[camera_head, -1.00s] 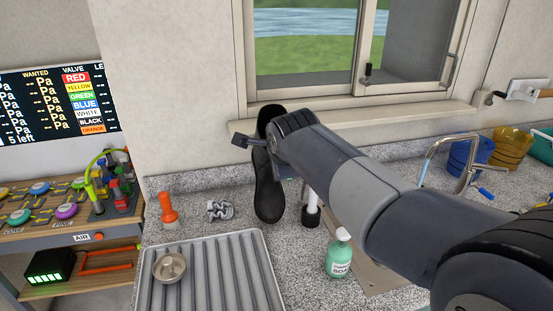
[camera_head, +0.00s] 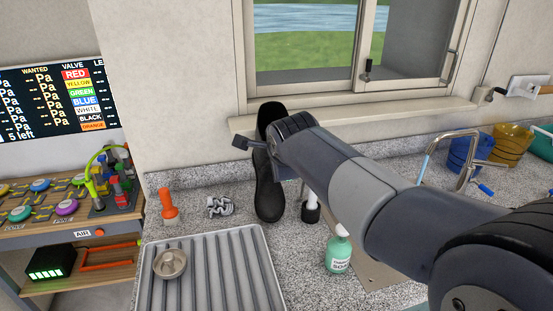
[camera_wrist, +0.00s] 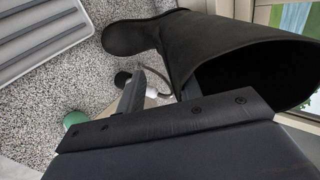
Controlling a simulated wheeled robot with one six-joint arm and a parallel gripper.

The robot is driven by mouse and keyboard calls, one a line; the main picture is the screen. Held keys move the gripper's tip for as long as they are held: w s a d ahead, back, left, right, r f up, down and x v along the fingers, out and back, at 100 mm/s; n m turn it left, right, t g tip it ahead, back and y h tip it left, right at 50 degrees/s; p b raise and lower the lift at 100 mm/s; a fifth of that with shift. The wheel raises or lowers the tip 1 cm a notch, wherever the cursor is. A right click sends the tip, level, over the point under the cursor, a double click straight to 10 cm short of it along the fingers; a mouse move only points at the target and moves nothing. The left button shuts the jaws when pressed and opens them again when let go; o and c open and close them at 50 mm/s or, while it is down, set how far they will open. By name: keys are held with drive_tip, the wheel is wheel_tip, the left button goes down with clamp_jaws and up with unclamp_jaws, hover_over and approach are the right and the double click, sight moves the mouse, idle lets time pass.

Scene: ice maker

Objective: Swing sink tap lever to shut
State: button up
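The sink tap (camera_head: 455,160) is a curved metal spout at the right of the head view, with a blue lever (camera_head: 486,188) low on its right side. My gripper (camera_head: 243,143) is far to the left of the tap, by the window wall, beside a tall black boot (camera_head: 269,190). In the wrist view, one dark finger (camera_wrist: 131,95) shows next to the boot (camera_wrist: 185,45), whose open top faces the gripper. The other finger is not clear, and I cannot tell whether the boot is held. The tap is not in the wrist view.
A green soap bottle (camera_head: 338,252) stands in front of my arm. A ribbed drain tray (camera_head: 262,240) holds a metal cup (camera_head: 170,264). An orange object (camera_head: 168,205) stands behind it. Blue (camera_head: 462,155) and yellow (camera_head: 511,145) containers stand behind the tap, beneath the window wall.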

drive_tip(key=shift+r, duration=0.15)
drive_tip(key=b+v, duration=0.1)
drive_tip(key=v, duration=1.1)
drive_tip(key=shift+b, duration=0.4)
